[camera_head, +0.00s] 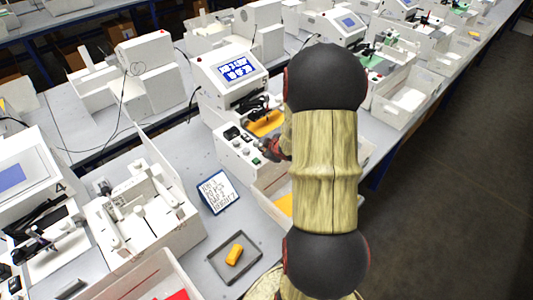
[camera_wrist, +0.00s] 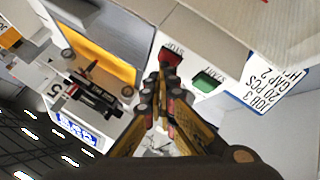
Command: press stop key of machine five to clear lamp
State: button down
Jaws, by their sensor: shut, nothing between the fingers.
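Machine five (camera_head: 226,72) is a white plotter with a lit blue screen in the head view. Its label "5" shows upside down in the wrist view, beside the yellow work sheet (camera_wrist: 100,48). The red stop key (camera_wrist: 171,56), marked STOP, sits on its white front panel beside a green key (camera_wrist: 206,81). My gripper (camera_wrist: 160,82) is shut and empty, with its fingertips right by the red key. I cannot tell whether they touch it. In the head view my gripper (camera_head: 273,149) is at the panel, partly hidden by my arm. I cannot make out the lamp.
A job card (camera_head: 218,192) stands on the bench in front of the machine. A tray (camera_head: 213,262) holding an orange block (camera_head: 235,254) lies nearer. Machine four (camera_head: 28,180) is at left. Other white machines and bins fill the benches; an aisle is at right.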

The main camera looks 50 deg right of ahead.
jog(key=shift+r, duration=0.1)
jog(key=shift+r+p, duration=0.75)
jog(key=shift+p, duration=0.1)
notch_tip(320, 180, up, 5)
jog(key=p, duration=0.4)
jog(key=shift+p, duration=0.35)
dwell(0.5)
